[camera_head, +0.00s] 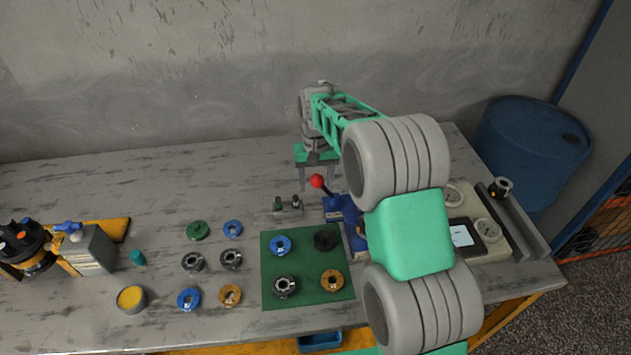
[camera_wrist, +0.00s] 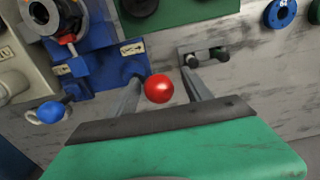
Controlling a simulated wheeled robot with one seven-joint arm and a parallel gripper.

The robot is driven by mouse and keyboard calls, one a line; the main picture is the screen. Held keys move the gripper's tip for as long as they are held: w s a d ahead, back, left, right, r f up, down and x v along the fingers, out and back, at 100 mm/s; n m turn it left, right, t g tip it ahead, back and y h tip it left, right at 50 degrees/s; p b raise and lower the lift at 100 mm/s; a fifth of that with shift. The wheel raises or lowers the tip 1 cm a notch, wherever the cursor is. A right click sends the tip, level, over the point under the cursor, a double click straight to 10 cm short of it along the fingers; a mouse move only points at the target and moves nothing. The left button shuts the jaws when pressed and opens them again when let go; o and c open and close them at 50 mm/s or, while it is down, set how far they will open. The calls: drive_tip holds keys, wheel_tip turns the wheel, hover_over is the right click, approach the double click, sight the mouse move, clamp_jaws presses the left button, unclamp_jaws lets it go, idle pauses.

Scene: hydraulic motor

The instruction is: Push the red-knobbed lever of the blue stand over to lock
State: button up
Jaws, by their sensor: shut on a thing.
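The blue stand (camera_head: 334,209) is at the middle right of the bench, partly hidden behind my arm. It shows at upper left in the wrist view (camera_wrist: 103,70), with white arrow labels on it. Its lever has a red knob (camera_head: 317,181) and leans up and to the left in the head view. In the wrist view the red knob (camera_wrist: 159,88) lies between the two fingers of my gripper (camera_wrist: 161,78). My gripper is shut on the red-knobbed lever; the exact contact is unclear.
A small grey bracket (camera_wrist: 204,57) with dark pins stands close to the right finger. A blue-ball handle (camera_wrist: 50,112) is at left. A green mat (camera_head: 307,295) with several round flanges lies in front of the stand. A gauge panel (camera_head: 500,254) is at right.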

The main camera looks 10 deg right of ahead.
drive_tip(key=shift+r, duration=0.1)
drive_tip(key=shift+r, duration=0.25)
drive_tip(key=shift+r+p, duration=2.15)
drive_tip(key=shift+r, duration=0.65)
